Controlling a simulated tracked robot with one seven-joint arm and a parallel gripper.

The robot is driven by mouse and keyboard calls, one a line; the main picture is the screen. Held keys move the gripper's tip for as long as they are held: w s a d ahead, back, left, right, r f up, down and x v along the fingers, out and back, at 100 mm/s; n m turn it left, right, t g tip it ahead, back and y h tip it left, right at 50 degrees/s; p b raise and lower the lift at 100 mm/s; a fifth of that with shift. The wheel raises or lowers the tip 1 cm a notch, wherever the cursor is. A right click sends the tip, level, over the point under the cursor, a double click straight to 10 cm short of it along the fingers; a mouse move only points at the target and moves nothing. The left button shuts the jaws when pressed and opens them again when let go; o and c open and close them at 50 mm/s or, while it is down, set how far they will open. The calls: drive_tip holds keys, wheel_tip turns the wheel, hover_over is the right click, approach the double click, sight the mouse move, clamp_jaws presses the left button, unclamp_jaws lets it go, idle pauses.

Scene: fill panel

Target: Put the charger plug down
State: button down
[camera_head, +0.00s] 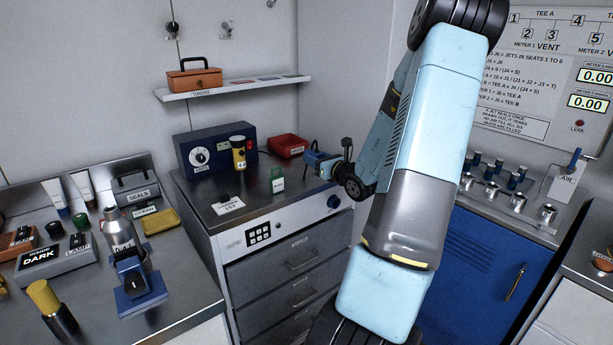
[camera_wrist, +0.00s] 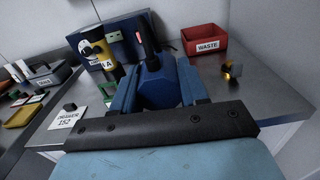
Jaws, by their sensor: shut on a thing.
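My gripper (camera_head: 316,163) is above the right part of the middle counter (camera_head: 205,208).
A yellow-and-black cylinder (camera_head: 238,155) stands before the box. A red WASTE bin (camera_head: 287,146) stands at the back right. A shelf (camera_head: 230,87) hangs above.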

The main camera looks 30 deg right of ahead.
hover_over(311, 180)
wheel_tip(311, 180, down, 7)
drive_tip(key=shift+a+f, duration=0.1)
drive_tip(key=shift+f, duration=1.65)
drive_tip(key=c, duration=0.6)
unclamp_jaws()
drive_tip(key=shift+f, duration=0.1)
